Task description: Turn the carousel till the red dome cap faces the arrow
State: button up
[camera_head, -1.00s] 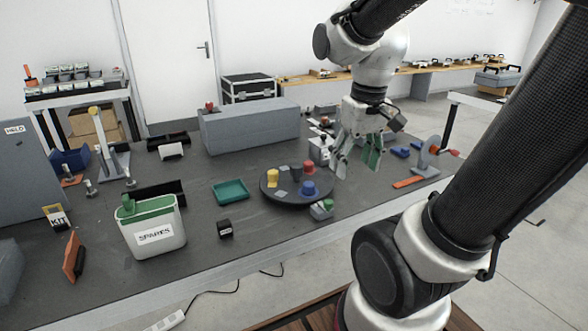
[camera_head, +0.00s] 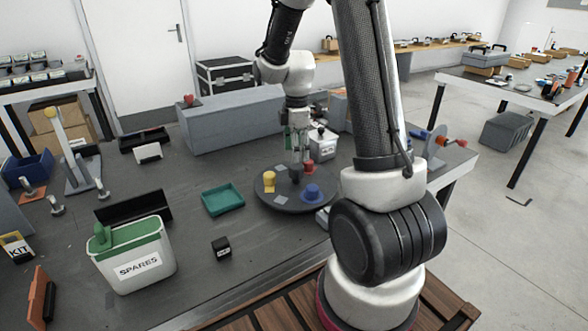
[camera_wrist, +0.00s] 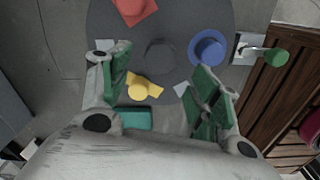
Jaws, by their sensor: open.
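The carousel is a dark round disc (camera_head: 283,204) on the bench. In the head view it carries a red piece (camera_head: 308,167) at the back right, a blue brimmed dome (camera_head: 311,192) at the front right and a yellow piece (camera_head: 269,180) at the left. A dark hub (camera_head: 295,174) stands in the middle. In the wrist view the red piece (camera_wrist: 133,8) is cut by the top edge, so its shape is unclear. My gripper (camera_head: 299,152) is open and empty above the carousel; its green-padded fingers (camera_wrist: 161,64) hang apart over the hub side. I cannot make out the arrow.
A white block with a green knob (camera_wrist: 276,57) stands beside the disc near the blue dome. A teal tray (camera_head: 223,197), a small black box (camera_head: 222,247) and a SPARES bin (camera_head: 135,268) are left of the carousel. A long grey block (camera_head: 230,120) stands behind.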

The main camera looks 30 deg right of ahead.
aim_at(296, 166)
notch_tip(296, 166, down, 8)
jog(key=shift+r, duration=0.1)
dwell(0.4)
grip_shut()
